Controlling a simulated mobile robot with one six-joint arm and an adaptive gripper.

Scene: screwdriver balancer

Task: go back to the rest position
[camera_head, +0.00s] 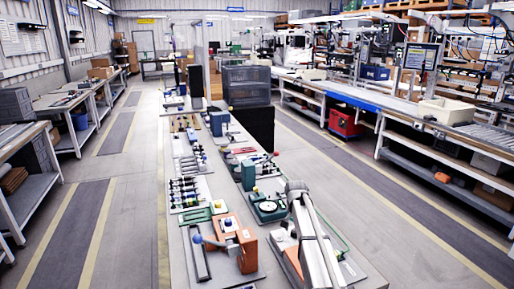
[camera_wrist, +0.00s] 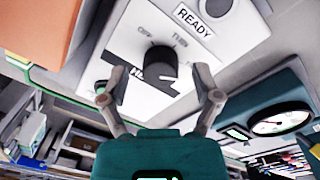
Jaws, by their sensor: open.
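My gripper (camera_wrist: 162,72) is open in the wrist view, with its two grey fingers spread apart. A black knob (camera_wrist: 160,66) on a white panel (camera_wrist: 120,50) shows between the fingers. The panel has markings like OFF and TURN, and a READY label (camera_wrist: 195,21). I cannot tell whether the fingers touch the panel or knob. In the head view my arm reaches over the near end of the long bench (camera_head: 362,278), and my gripper cannot be made out there.
A teal device with a round dial (camera_wrist: 282,121) is close on the right in the wrist view. In the head view, an orange device (camera_head: 245,249) stands left of my arm and a teal device (camera_head: 268,208) stands beyond it. Tools line the bench. The aisles are clear.

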